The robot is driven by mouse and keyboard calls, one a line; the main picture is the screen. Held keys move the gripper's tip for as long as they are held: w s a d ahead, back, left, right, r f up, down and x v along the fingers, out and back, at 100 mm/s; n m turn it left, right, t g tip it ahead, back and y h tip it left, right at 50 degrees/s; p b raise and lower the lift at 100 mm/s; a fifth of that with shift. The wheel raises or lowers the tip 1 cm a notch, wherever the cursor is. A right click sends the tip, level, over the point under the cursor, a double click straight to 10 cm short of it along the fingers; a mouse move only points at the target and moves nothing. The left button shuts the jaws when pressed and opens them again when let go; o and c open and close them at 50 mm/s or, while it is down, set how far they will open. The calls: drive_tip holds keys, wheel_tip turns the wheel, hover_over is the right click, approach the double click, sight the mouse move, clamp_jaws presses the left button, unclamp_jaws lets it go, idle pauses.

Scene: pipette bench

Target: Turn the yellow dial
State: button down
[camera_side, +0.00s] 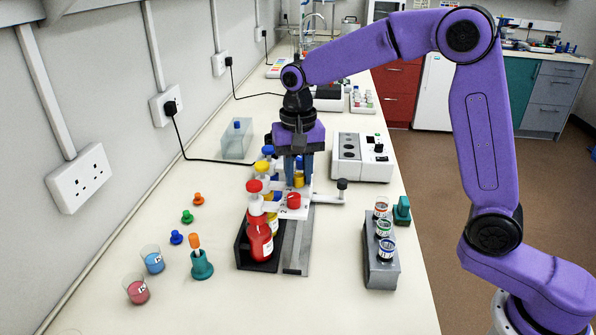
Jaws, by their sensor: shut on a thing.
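The yellow dial (299,181) sits on a white panel (305,207) near the middle of the bench. My gripper (298,175) points straight down from above, its two blue fingers on either side of the yellow dial. It is shut on the dial. The fingers partly hide the dial and the panel behind it. A red dial (293,201) is on the same panel, nearer the camera. Whether the yellow dial has been turned cannot be told.
A red bottle (260,238) and others with coloured caps stand in a black tray (258,266) close to my gripper's left. A black-knobbed arm (342,185) juts right. A vial rack (382,266) and a white device (362,158) stand right.

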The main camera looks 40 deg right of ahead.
sight(299, 176)
drive_tip(key=n, duration=0.6)
drive_tip(key=shift+n, duration=0.3)
drive_tip(key=n, duration=0.6)
drive_tip(key=shift+d+r, duration=0.1)
idle(0.3)
drive_tip(key=c, duration=0.9)
unclamp_jaws()
drive_tip(key=shift+o, duration=0.2)
wheel_tip(299, 176, up, 17)
drive_tip(key=shift+r, duration=0.15)
